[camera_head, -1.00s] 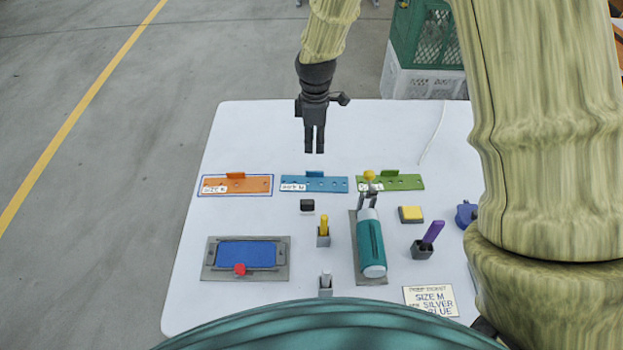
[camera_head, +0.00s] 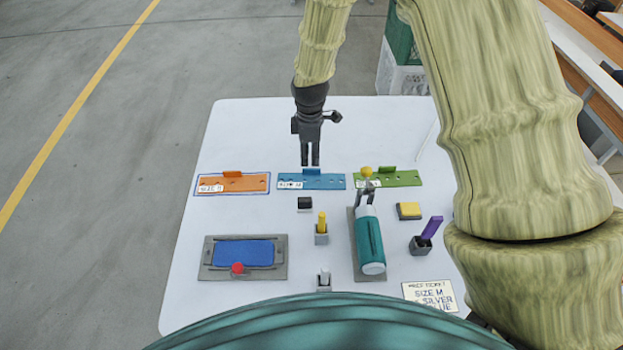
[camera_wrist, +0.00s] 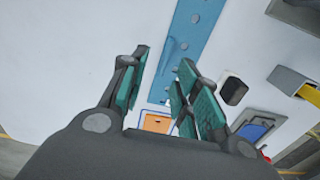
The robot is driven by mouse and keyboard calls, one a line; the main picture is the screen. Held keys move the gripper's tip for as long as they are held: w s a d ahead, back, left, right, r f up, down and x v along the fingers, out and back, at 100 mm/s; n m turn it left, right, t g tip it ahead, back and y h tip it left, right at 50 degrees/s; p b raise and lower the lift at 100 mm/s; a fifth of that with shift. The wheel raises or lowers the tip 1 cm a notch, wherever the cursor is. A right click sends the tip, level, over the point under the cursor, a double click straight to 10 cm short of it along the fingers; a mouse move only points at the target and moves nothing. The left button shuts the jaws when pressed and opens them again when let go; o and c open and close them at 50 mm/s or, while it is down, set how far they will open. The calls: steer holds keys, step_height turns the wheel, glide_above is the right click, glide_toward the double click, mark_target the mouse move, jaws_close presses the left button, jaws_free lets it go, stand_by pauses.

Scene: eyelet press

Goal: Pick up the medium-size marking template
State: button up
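Three flat marking templates with raised tabs lie in a row on the table: orange (camera_head: 246,182) at left, blue (camera_head: 325,182) in the middle, green (camera_head: 400,178) at right. Their white labels are too small to read surely, so I cannot confirm which is medium. My gripper (camera_head: 310,163) points down just above and behind the blue template's tab. In the wrist view my gripper (camera_wrist: 162,75) is open, its teal-padded fingers apart with nothing held. The blue template (camera_wrist: 198,22) there runs beyond and between the fingers.
In front stand a teal hand press (camera_head: 369,243), a blue pad in a grey tray (camera_head: 280,270), a black block (camera_head: 305,203), a yellow block (camera_head: 409,210) and small holders with pens. The white table (camera_head: 250,130) is clear behind the templates.

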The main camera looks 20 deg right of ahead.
mark_target(311, 179)
steer(key=f+p, duration=0.1)
steer(key=s+f, duration=0.1)
steer(key=f, duration=0.1)
steer(key=shift+f+p, duration=0.1)
steer(key=shift+p, duration=0.25)
steer(key=shift+w+f, duration=0.1)
steer(key=shift+f, duration=0.9)
jaws_close()
